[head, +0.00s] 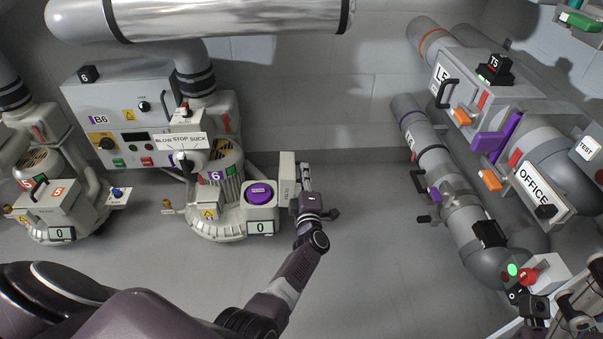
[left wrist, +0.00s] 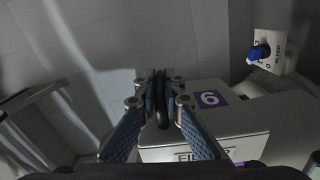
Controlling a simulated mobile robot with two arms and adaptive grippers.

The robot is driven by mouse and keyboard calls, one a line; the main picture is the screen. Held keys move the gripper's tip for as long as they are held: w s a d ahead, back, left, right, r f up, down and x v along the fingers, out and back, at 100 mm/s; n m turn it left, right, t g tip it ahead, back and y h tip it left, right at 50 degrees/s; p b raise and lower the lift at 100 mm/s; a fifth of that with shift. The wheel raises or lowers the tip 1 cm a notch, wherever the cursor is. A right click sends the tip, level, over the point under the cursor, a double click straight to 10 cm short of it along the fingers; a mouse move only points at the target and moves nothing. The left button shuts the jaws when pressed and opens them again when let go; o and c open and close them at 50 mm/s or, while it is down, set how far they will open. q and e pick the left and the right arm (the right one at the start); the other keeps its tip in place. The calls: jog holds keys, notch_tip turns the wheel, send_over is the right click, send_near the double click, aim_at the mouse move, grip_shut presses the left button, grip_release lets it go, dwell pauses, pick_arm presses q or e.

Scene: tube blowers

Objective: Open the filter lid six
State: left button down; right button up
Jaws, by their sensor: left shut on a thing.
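The filter lid six (head: 287,175) is a pale panel standing upright at the right side of blower six's filter box (head: 262,214). The box is uncovered, and a round purple filter (head: 260,193) shows inside it. My left gripper (head: 305,178) is at the lid's right side. In the left wrist view the left gripper (left wrist: 160,88) is shut on the black lid handle (left wrist: 163,112). The lid's purple "6" label (left wrist: 210,99) shows beside the fingers.
Blower five's closed lid (head: 52,193) is at the left. A blue bleed knob (left wrist: 260,52) shows in the left wrist view. Pipes with an "OFFICE" sign (head: 533,188) stand at the right. The floor between the lid and the pipes is clear.

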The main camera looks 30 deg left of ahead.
pick_arm(q)
jog(key=shift+f, duration=0.15)
jog(key=c, duration=2)
grip_release()
jog(key=shift+c, duration=0.2)
